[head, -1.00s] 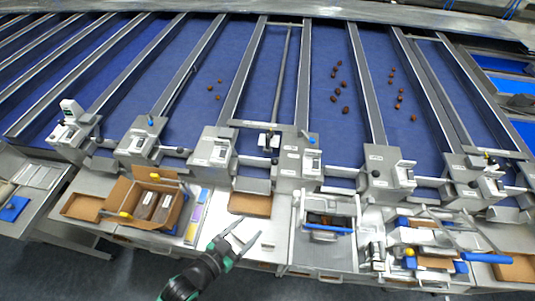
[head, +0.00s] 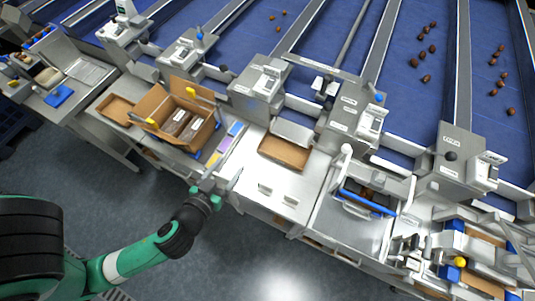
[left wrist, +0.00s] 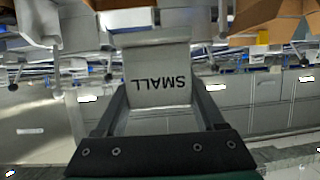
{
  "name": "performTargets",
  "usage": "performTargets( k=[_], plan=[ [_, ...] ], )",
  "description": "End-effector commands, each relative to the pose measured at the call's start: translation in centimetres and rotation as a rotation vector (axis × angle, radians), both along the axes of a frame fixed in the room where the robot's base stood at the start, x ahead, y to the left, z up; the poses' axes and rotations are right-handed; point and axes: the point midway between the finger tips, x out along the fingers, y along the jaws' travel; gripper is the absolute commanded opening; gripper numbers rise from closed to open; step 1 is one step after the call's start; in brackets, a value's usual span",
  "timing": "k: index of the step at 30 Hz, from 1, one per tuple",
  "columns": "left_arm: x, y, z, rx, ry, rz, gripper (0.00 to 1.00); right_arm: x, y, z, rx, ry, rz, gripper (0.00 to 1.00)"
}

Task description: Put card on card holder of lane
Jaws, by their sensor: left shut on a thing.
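A pale card (left wrist: 157,75) marked SMALL, upside down in the left wrist view, stands between the two fingers of my left gripper (left wrist: 158,105). The gripper is shut on it. In the head view my left gripper (head: 222,184) is at the front edge of the bench, just in front of the tray of coloured cards (head: 225,144); the held card is too small to make out there. Metal lane-end units with white upright parts (head: 268,82) line the front of the blue lanes; another is further right (head: 369,120). Which part is the card holder is unclear. My right gripper is out of view.
An open cardboard box (head: 206,132) with dark packs stands left of the coloured cards. A shallow brown tray (head: 284,153) lies to the right. A metal bin with a blue bar (head: 352,230) stands further right. Dark dates lie on the blue lanes (head: 290,40). Grey floor is clear in front.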

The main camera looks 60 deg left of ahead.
Motion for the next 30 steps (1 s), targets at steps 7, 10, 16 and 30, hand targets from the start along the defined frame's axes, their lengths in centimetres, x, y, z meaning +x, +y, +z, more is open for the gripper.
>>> performTargets(
  k=[7,10,16,30],
  plan=[
    [-1.2,-1.1,-7.0,0.003,0.004,-0.057,0.18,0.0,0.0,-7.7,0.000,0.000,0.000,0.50],
    [-1.3,-1.4,-7.7,0.004,0.004,-0.067,0.18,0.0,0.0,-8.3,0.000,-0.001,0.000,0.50],
    [-1.1,-1.4,-7.6,0.003,0.003,-0.070,0.18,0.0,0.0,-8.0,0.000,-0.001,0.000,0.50],
    [3.6,4.3,-10.3,0.001,-0.004,-0.055,0.18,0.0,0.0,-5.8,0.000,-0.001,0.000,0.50]
  ],
)
